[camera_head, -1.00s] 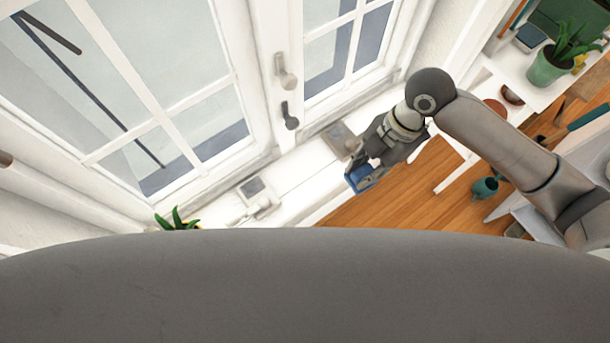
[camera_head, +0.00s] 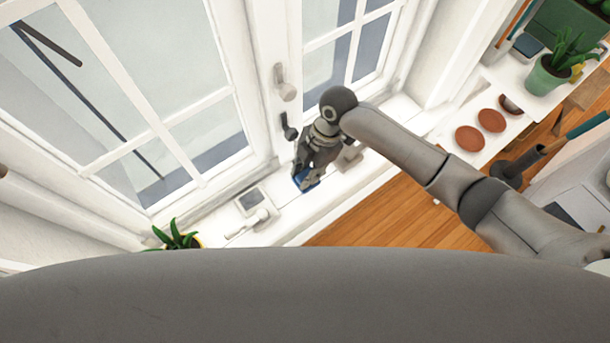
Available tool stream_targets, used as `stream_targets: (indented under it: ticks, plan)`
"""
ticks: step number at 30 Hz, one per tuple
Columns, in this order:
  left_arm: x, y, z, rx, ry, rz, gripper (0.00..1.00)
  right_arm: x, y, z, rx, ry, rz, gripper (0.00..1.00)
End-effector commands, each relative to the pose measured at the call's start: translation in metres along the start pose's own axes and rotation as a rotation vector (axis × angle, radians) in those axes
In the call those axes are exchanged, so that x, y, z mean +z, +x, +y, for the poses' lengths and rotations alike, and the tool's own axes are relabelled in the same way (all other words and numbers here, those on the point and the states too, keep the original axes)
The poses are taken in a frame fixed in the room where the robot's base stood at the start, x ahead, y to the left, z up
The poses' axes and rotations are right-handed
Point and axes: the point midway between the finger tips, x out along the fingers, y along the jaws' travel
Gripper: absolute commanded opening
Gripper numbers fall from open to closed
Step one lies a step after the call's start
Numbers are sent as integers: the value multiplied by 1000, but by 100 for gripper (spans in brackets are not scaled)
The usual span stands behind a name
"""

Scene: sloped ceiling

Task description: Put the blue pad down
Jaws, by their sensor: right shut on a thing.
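The blue pad (camera_head: 309,181) shows as a small blue patch at the tip of my right gripper (camera_head: 303,170), over the white window sill (camera_head: 292,214). My right gripper is shut on the pad and covers most of it. I cannot tell whether the pad touches the sill or hangs just above it. My left gripper is not in the head view.
A grey-framed device (camera_head: 251,198) and a white handle-like item (camera_head: 247,224) lie on the sill to the left. A grey plate (camera_head: 350,157) is right of the gripper. A potted plant (camera_head: 178,236) stands at the left end. Window handles (camera_head: 285,82) jut out above.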

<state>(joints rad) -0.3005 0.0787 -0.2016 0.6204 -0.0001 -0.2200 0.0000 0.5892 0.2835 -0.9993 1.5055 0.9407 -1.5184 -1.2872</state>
Motion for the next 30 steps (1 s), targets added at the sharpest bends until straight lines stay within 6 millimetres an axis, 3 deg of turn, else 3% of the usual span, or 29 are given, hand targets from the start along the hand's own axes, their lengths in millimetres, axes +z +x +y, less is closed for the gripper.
stream_targets:
  ticks: [8, 20, 21, 25, 30]
  plan:
    - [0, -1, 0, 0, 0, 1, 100, 9, 31, 3, 0, 1, -1, 0]
    - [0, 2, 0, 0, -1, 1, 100, 11, 38, 3, 0, 0, 0, 0]
    - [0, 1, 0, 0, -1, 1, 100, 10, 36, 3, 1, -1, 0, 31]
    - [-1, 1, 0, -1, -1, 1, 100, 10, 36, 3, 0, -1, 0, 47]
    - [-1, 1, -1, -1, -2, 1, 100, 10, 36, 3, 0, 0, 0, 47]
